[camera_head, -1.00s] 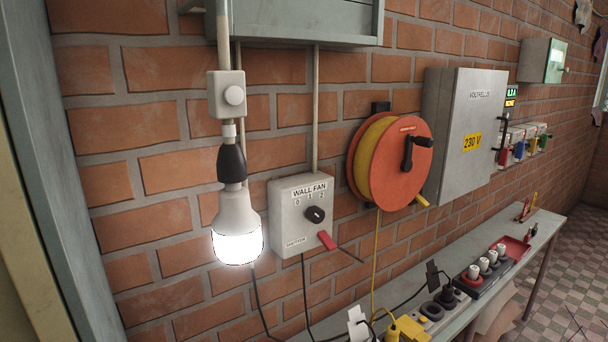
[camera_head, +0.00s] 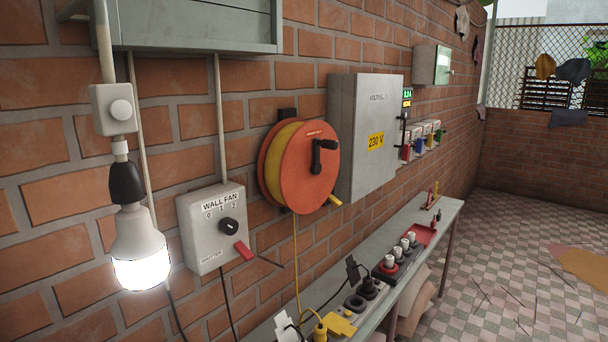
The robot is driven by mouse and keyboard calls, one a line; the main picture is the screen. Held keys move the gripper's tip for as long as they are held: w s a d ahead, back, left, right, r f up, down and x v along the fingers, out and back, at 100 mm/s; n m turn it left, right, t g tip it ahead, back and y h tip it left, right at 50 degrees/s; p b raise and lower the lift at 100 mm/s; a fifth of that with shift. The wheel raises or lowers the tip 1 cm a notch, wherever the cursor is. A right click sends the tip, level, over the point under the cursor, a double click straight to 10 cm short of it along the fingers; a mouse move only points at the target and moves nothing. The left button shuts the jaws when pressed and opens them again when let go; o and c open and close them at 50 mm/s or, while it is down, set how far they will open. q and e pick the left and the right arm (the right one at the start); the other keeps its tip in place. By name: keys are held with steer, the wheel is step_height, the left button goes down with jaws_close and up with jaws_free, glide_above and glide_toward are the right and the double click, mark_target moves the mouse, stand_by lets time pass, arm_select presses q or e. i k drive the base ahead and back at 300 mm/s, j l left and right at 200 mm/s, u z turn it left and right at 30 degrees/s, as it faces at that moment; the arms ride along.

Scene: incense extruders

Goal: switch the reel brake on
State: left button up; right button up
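The orange cable reel (camera_head: 308,178) with yellow cable is mounted on the brick wall in the middle of the head view. A black crank handle (camera_head: 318,156) sits on its face. A small yellow piece (camera_head: 335,200) sticks out at the reel's lower right; I cannot tell whether it is the brake. A yellow cable (camera_head: 297,250) hangs down from the reel to the bench. Neither of my grippers is in view.
A grey wall fan box (camera_head: 196,236) with a black knob and red lever is left of the reel. A lit bulb (camera_head: 137,262) hangs further left. A grey 230 V cabinet (camera_head: 350,120) is right of the reel. A narrow bench (camera_head: 447,207) with sockets runs below. Tiled floor is open at right.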

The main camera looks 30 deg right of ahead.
mark_target(332, 199)
steer(key=i+l, duration=0.1)
steer(key=l, duration=0.4)
steer(key=i+l+z, duration=0.1)
steer(key=l, duration=0.45)
steer(key=i+l, duration=0.15)
steer(key=l, duration=0.35)
steer(key=i+l, duration=0.1)
steer(key=l, duration=0.4)
steer(key=i+l+z, duration=0.1)
steer(key=l, duration=0.4)
steer(key=i+l, duration=0.15)
steer(key=l, duration=0.35)
steer(key=i+l, duration=0.15)
steer(key=l, duration=0.35)
steer(key=i+l+z, duration=0.1)
steer(key=l, duration=0.4)
steer(key=i, duration=0.05)
